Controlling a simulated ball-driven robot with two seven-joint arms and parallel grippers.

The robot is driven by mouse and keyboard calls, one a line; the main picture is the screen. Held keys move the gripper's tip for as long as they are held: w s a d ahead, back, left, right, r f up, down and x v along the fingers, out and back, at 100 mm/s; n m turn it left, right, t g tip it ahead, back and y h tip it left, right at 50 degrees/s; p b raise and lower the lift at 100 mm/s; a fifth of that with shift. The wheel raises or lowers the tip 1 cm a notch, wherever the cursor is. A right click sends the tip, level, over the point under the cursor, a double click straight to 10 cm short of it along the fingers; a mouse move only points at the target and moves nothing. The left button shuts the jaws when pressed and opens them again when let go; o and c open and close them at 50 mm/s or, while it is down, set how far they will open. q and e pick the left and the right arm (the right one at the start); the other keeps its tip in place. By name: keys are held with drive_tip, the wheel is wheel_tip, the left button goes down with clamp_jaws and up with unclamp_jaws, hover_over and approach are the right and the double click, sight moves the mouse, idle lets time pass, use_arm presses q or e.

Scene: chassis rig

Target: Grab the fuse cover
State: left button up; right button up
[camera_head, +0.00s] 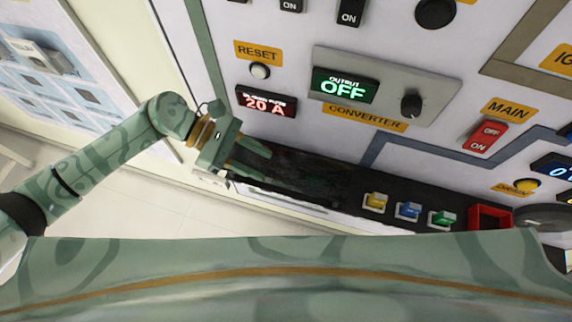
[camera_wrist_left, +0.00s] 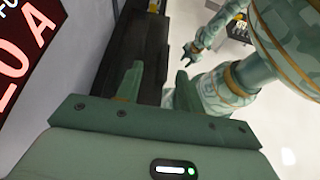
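A dark, see-through smoky piece (camera_head: 318,180), which looks like the fuse cover, lies along the black ledge below the converter panel. Its edges are hard to make out. My left gripper (camera_head: 264,161) is at its left end, fingers apart and pointing right along the ledge. I see nothing held between them; whether they touch the piece I cannot tell. In the left wrist view the gripper (camera_wrist_left: 158,85) is also open, with the black ledge beyond the fingers. My right gripper (camera_wrist_left: 191,54) appears small in that view; its fingers are too small to judge.
Yellow (camera_head: 376,202), blue (camera_head: 408,210) and green (camera_head: 441,218) fuses sit on the ledge, with a red frame (camera_head: 490,216) to their right. The upright panel carries a converter display (camera_head: 344,86), a red 20 A display (camera_head: 266,103) and a red main switch (camera_head: 486,137).

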sight(278, 177)
use_arm(q)
drive_tip(key=x, duration=0.2)
drive_tip(key=p+x, duration=0.1)
drive_tip(key=x, duration=0.1)
drive_tip(key=shift+s+d+f, duration=0.15)
drive_tip(key=shift+s+f, duration=0.2)
drive_tip(key=shift+s, duration=0.1)
drive_tip(key=shift+d+f, duration=0.2)
drive_tip(key=shift+d, duration=0.05)
clamp_jaws()
